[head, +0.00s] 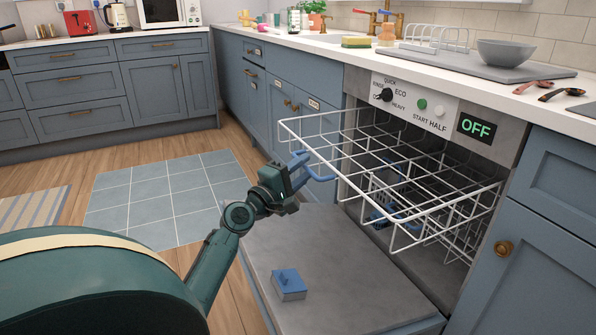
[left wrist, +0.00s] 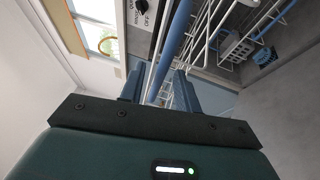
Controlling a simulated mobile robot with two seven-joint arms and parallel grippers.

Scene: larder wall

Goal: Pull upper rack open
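The upper rack (head: 400,165) is a white wire basket in the dishwasher, standing partly out over the lowered door. A blue handle (head: 322,179) sits at its front left; its bar also shows in the left wrist view (left wrist: 177,35). My left gripper (head: 298,168) is at this handle. In the left wrist view its two fingers (left wrist: 158,90) stand apart, with the blue bar running between them or just beyond; a gap shows beside the bar. Exact contact is hidden. My right gripper is in neither view.
The grey dishwasher door (head: 345,270) lies lowered, with a small blue block (head: 288,284) on it. A lower rack with blue items is partly seen inside. The panel display (head: 477,128) reads OFF. Blue cabinets flank the dishwasher. The floor mat (head: 160,200) area is clear.

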